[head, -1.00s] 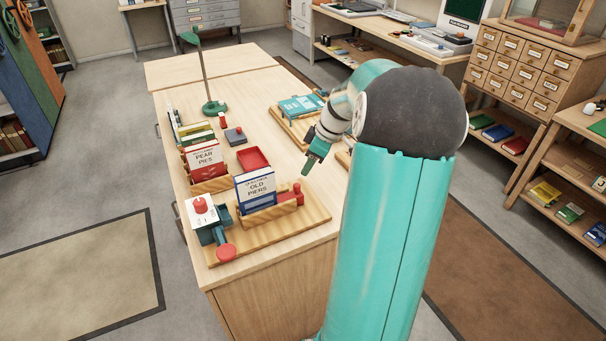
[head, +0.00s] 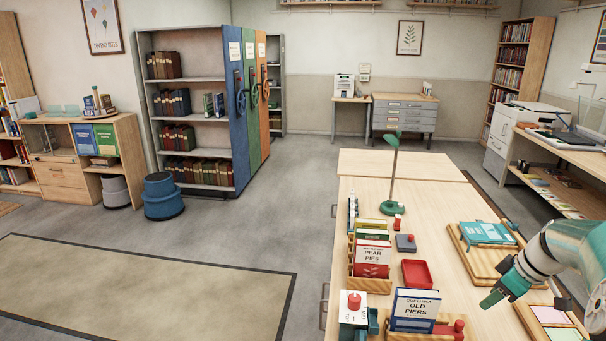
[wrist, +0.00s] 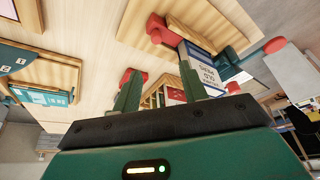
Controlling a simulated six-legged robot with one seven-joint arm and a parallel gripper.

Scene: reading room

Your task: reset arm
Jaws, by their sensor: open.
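My gripper (head: 502,292) hangs above the wooden desk (head: 373,199), at the right in the head view. In the wrist view its two green fingers (wrist: 158,90) stand apart with nothing held between them. A white-and-blue book marked "Old Piers" (head: 415,308) stands in a wooden holder to the left of my gripper, apart from it. The book also shows in the wrist view (wrist: 203,66), just beyond the right finger. A "Pear Pies" book (head: 372,260) stands farther back on the left.
A red tray (head: 416,273), a green lamp (head: 391,170) and a teal book (head: 486,232) on a wooden stand are on the desk. A white device with a red knob (head: 354,307) stands at its left edge.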

